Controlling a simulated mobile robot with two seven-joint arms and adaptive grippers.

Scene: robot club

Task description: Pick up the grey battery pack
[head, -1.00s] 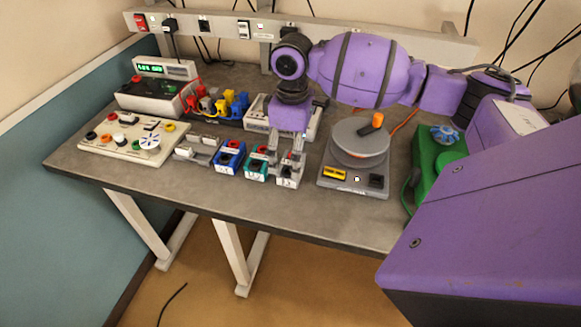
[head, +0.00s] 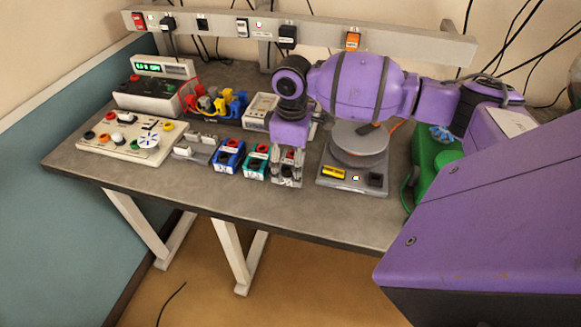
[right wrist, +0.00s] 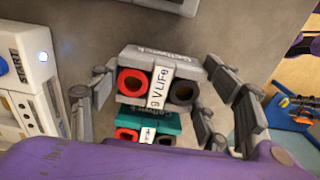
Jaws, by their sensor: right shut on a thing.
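The grey battery pack (head: 287,182) stands near the front of the bench, at the right end of a row with a blue pack (head: 228,160) and a teal pack (head: 254,168). In the right wrist view the grey pack (right wrist: 158,88) shows a red and a black socket with a white label between them. My right gripper (head: 288,167) is shut on the grey pack, with a finger on each side. The gripper partly hides the pack in the head view. My left gripper is out of view.
The teal pack sits close beside the grey one. Right of it stands a grey device (head: 331,180) with a round plate. A green object (head: 425,150) lies further right. A white box (head: 259,108) stands behind. The bench front is clear.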

